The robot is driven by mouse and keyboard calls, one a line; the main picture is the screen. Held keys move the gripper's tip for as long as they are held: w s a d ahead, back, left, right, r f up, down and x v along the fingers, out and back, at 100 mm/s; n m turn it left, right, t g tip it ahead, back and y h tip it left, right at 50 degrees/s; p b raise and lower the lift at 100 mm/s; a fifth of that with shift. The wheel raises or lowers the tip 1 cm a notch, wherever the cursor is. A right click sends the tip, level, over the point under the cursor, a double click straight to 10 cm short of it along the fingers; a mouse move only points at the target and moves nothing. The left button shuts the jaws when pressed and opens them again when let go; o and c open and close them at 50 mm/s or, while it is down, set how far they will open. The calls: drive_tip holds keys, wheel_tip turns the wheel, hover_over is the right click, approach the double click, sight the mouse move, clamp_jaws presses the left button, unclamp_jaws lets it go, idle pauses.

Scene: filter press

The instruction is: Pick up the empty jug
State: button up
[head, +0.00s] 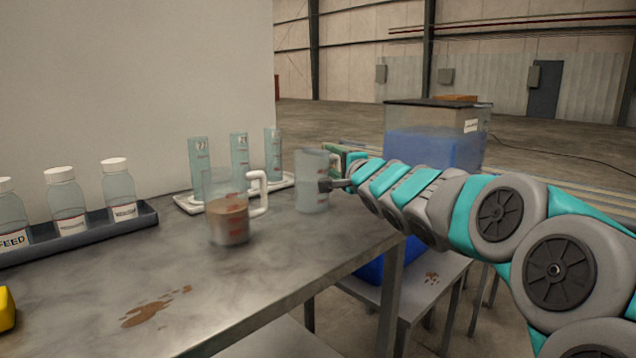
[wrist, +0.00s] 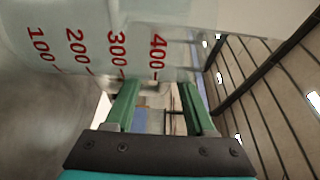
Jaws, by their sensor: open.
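The empty jug (head: 312,190) is clear and stands upright near the far right end of the metal table. In the wrist view the jug (wrist: 90,35) fills the top, with red marks from 100 to 400 running across it. My gripper (head: 335,172) is at the jug's right side in the head view. In the wrist view my gripper (wrist: 158,85) has its two green fingers apart, with tips close to the jug's wall. I cannot tell whether they touch it. Any handle on this jug is mostly hidden by my gripper.
A second jug (head: 228,220) with brown liquid and a white handle stands to the left. Behind are several clear cylinders (head: 240,155) on a white tray (head: 187,204). A dark rack (head: 100,232) holds bottles. The table's (head: 290,275) front middle is clear except for brown stains.

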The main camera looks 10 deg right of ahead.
drive_tip(key=shift+r+x, duration=0.2)
drive_tip(key=shift+x, duration=1.85)
drive_tip(key=shift+s+a, duration=0.1)
clamp_jaws()
